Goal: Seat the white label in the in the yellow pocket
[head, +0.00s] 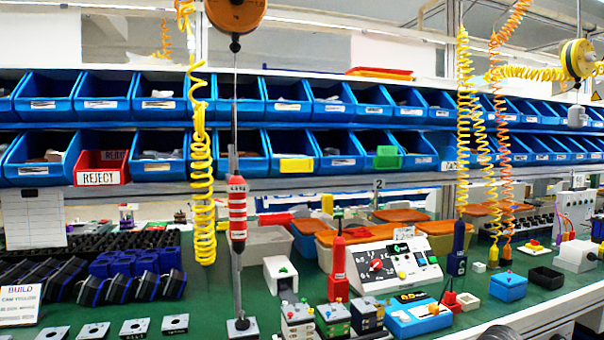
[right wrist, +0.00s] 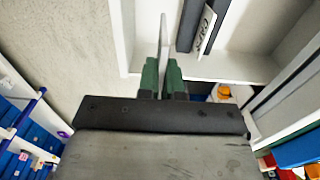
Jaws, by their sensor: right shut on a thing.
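In the right wrist view my right gripper (right wrist: 163,68) has green fingers shut on a thin white piece, likely the white label (right wrist: 163,38), seen nearly edge-on and sticking out past the fingertips. Its face and any print cannot be read. In the head view a yellow holder, likely the yellow pocket (head: 297,166), is on the front of a blue bin in the lower row. I cannot make out the pocket in the right wrist view. Neither gripper can be made out in the head view.
Blue bins (head: 101,92) fill two shelf rows above the green bench (head: 220,290). A red REJECT bin (head: 101,170) and a hanging red-and-white tool (head: 237,210) stand left of the yellow holder. The right wrist view shows a white compartment (right wrist: 225,66) ahead.

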